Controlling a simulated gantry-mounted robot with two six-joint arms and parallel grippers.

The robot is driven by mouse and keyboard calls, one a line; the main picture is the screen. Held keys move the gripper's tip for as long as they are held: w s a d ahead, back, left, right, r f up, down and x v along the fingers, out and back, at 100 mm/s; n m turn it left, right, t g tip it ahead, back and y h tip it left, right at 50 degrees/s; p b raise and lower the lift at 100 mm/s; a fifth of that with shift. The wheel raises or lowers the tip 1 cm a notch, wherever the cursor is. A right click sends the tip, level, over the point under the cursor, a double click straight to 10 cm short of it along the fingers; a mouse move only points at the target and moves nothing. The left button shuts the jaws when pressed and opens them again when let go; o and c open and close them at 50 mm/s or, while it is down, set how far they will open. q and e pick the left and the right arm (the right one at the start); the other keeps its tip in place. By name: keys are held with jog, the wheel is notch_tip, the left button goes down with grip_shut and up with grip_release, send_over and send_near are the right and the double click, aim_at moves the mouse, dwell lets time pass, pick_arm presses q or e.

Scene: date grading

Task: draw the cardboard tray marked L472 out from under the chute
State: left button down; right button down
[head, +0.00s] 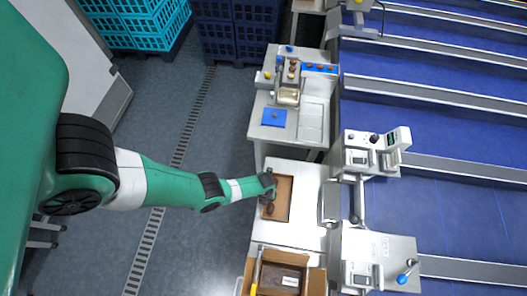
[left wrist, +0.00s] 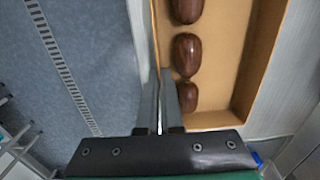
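A shallow cardboard tray (head: 291,178) lies on the white worktop below the chute by the belt machine; I cannot read a mark on it. The left wrist view shows its tan floor (left wrist: 222,65) with several dark brown dates (left wrist: 187,55) in a row along its near wall. My left gripper (head: 270,187) is at the tray's left edge. In the left wrist view its two fingers (left wrist: 160,105) are close together, one on each side of the tray's thin wall, and appear shut on it. My right gripper is in neither view.
An open cardboard box (head: 318,277) stands at the front of the worktop. Behind the tray is a bench with a blue pad (head: 274,117) and a metal pan (head: 288,97). Machine units (head: 372,157) and blue belts (head: 450,205) lie to the right.

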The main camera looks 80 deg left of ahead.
pick_arm(q)
jog(key=shift+s+a, duration=0.1)
jog(key=shift+s, duration=0.15)
jog(key=c, duration=1)
grip_release()
jog(key=shift+w, duration=0.1)
